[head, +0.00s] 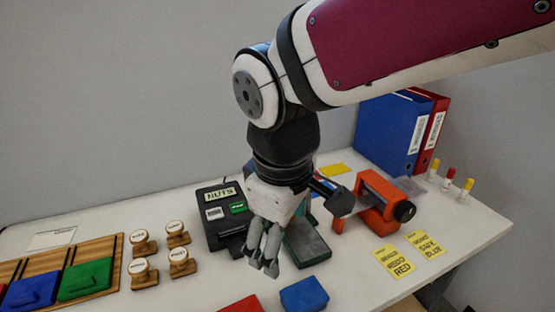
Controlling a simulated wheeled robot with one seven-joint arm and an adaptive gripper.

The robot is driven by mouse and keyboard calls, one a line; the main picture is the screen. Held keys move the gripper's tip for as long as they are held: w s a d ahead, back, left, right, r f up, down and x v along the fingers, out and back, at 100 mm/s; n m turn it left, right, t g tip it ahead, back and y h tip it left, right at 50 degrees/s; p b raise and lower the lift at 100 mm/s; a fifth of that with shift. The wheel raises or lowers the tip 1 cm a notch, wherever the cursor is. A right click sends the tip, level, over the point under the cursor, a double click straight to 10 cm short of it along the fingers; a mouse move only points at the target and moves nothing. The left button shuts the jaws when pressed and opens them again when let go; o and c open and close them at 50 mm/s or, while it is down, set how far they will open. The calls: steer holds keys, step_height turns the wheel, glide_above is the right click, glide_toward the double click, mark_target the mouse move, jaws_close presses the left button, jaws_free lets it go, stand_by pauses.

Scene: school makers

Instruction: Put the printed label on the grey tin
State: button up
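A black label printer (212,226) stands near the middle of the table, its pale green display reading "NUTS". A small white patch (214,213) and a green button sit below the display. I cannot make out a loose printed label. A dark grey-green box (308,248), perhaps the grey tin, lies right of my gripper and is partly hidden behind it. My gripper (262,267) points down in front of the printer's right side, left of that box. Its fingers look close together. I cannot tell whether anything is between them.
A blue box (304,294) and a red box (242,305) lie at the front. Several stamps (144,243) and a wooden tray (118,262) are left. An orange device (378,205), yellow cards (394,261) and binders (388,135) are right.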

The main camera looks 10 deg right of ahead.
steer(key=s+d+r+m+t, duration=0.1)
steer(key=s+d+m, duration=0.9)
steer(key=d, duration=0.2)
steer(key=shift+d+r+y, duration=0.2)
steer(key=shift+r+y, duration=0.1)
steer(key=shift+r, duration=0.1)
steer(key=shift+s+r, duration=0.1)
steer(key=shift+t, duration=0.6)
step_height(320, 180, up, 4)
steer(key=p, duration=0.3)
steer(key=shift+r, duration=0.2)
